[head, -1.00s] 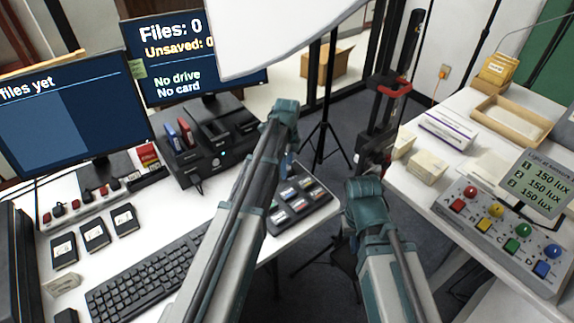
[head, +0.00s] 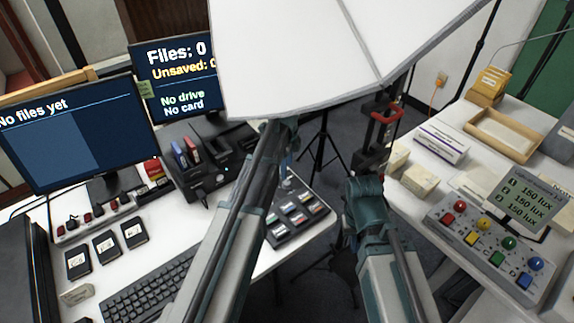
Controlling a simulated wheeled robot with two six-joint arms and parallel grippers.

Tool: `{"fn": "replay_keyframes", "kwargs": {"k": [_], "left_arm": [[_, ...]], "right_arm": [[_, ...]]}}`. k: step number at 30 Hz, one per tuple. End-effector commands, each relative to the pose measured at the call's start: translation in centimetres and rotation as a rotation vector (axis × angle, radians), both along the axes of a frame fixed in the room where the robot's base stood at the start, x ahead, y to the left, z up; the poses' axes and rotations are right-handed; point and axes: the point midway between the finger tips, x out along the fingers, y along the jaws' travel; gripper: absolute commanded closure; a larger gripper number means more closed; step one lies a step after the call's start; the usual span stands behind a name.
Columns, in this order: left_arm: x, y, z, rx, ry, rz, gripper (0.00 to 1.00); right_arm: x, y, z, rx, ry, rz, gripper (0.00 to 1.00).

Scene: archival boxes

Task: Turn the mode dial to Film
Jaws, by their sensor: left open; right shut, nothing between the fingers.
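I cannot make out a mode dial or the word Film in the head view. My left gripper (head: 286,160) is at the end of the arm from the left, below the white panel and by the back of the left desk. It is mostly hidden by its own wrist. My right gripper (head: 366,190) is over the gap between the two tables, with its fingers hidden behind the wrist. I see nothing held in either. A grey control box (head: 490,250) with coloured knobs and buttons stands on the right table, away from both grippers.
A large white panel (head: 320,60) hangs over the back middle. The left desk holds a monitor (head: 75,130), a keyboard (head: 150,285), a black dock (head: 205,165) and a pad of coloured keys (head: 300,212). The right table holds small boxes (head: 420,180) and a wooden tray (head: 502,133).

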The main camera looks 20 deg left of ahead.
Motion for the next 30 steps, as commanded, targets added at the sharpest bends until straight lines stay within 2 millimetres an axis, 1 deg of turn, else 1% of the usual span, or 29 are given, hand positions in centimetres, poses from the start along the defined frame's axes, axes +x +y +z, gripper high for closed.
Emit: {"fn": "replay_keyframes", "kwargs": {"k": [1,3,7,11,15,30], "left_arm": [[0.0,0.0,1.6,0.000,0.000,0.000,0.28],[0.0,0.0,2.7,0.000,0.000,0.000,0.28],[0.0,0.0,4.5,0.000,0.000,0.000,0.28],[0.0,0.0,5.7,0.000,0.000,0.000,0.28],[0.0,0.0,6.1,0.000,0.000,0.000,0.28],[-0.1,-0.1,6.0,0.000,0.000,0.004,0.28]], "right_arm": [[0.0,0.0,1.6,0.000,0.000,0.000,1.00],[0.0,0.0,2.7,0.000,0.000,0.000,1.00],[0.0,0.0,4.5,0.000,0.000,0.000,1.00],[0.0,0.0,5.7,0.000,0.000,0.000,1.00],[0.0,0.0,6.1,0.000,0.000,0.000,1.00],[0.0,0.0,6.0,0.000,0.000,0.000,1.00]]}}
